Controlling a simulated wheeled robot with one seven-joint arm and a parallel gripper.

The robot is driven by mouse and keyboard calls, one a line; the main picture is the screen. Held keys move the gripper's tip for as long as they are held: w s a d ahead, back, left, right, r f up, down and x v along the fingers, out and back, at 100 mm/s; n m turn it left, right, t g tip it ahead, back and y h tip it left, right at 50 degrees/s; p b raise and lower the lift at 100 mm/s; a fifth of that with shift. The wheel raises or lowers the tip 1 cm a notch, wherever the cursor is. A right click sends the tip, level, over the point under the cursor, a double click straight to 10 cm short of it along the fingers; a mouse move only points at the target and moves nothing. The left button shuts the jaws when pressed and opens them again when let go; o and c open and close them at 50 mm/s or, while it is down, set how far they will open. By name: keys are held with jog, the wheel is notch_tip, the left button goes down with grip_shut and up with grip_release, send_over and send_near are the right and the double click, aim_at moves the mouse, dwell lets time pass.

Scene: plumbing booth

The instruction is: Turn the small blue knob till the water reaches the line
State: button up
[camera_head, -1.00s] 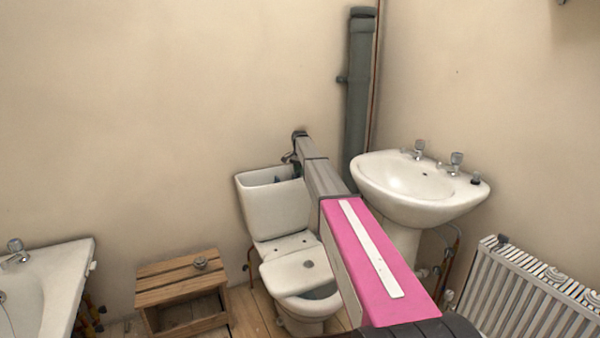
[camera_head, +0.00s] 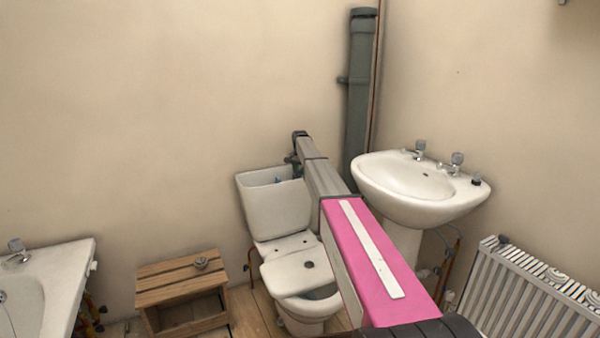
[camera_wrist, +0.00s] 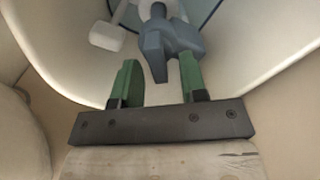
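The open white cistern (camera_head: 275,208) stands behind the toilet bowl, and a small blue part shows inside it. In the wrist view, a blue-grey knob-like part (camera_wrist: 168,42) sits inside the cistern, with a narrow tongue pointing toward my gripper (camera_wrist: 157,80). My gripper's two green fingers are apart, one on each side of the tongue's tip, with visible gaps. In the head view, my gripper is over the cistern's rear right and too small to read. A dark blue curved edge (camera_wrist: 210,14) shows behind the knob; I cannot tell the water level or a line.
A white float-like piece (camera_wrist: 106,36) on a pale stem lies left of the knob. The cistern walls curve close around my gripper. A washbasin (camera_head: 420,200) and a radiator (camera_head: 530,295) are right, a wooden step (camera_head: 180,285) and bathtub (camera_head: 50,285) left.

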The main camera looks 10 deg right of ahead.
notch_tip(320, 180, up, 11)
jog(key=shift+f, duration=0.15)
dwell(0.4)
